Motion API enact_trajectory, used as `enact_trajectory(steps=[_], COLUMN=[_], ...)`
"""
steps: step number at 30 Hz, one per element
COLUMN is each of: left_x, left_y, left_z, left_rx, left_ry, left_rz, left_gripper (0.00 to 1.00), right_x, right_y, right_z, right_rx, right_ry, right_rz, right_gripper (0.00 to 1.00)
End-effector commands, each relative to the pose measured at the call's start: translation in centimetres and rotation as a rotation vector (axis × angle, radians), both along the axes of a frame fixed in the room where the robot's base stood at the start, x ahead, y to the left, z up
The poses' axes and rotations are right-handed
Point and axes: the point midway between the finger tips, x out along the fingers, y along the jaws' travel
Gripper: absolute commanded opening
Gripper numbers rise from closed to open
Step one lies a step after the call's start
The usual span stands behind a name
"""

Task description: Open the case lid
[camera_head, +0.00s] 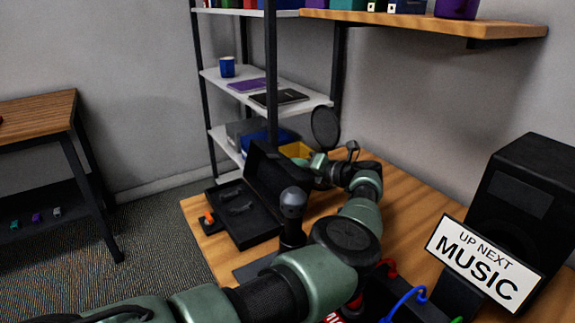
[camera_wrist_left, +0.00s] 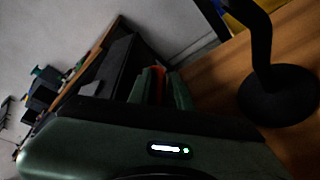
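The black case (camera_head: 262,232) lies on the wooden table, its shallow tray facing up with small dark items inside. Its lid (camera_head: 270,176) stands raised along the tray's far right edge. My left arm reaches across the table, and its gripper (camera_head: 308,164) is right behind the lid; its fingertips are partly hidden in the head view. In the left wrist view, the two green fingers of the gripper (camera_wrist_left: 158,92) stand apart with something red showing between them. Dark panels, seemingly the case, lie just beyond them. Whether a finger touches the lid is unclear. My right gripper is out of view.
A dark upright object with a rounded grey top (camera_head: 292,203) stands between the case and my arm. A black stand (camera_wrist_left: 280,92) is close beside the left gripper. A shelf rack (camera_head: 273,90) is behind, and a speaker (camera_head: 520,200) and music sign (camera_head: 485,262) are at right.

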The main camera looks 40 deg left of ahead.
Motion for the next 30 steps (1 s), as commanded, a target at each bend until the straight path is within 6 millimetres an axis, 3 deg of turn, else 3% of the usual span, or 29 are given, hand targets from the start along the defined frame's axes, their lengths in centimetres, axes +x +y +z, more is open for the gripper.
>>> enact_trajectory(steps=[7, 9, 30], left_x=[0.01, 0.00, 0.01], left_y=[0.00, 0.01, 0.04], left_z=[0.01, 0.01, -0.05], left_rx=[0.000, 0.000, 0.000], left_ry=[0.000, 0.000, 0.000], left_rz=[0.000, 0.000, 0.000], left_gripper=[0.20, 0.00, 0.00], right_x=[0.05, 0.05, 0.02], right_y=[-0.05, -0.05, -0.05], right_z=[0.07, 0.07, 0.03], right_rx=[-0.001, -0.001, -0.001], right_ry=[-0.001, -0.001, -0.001], right_rz=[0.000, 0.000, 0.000], right_gripper=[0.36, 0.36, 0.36])
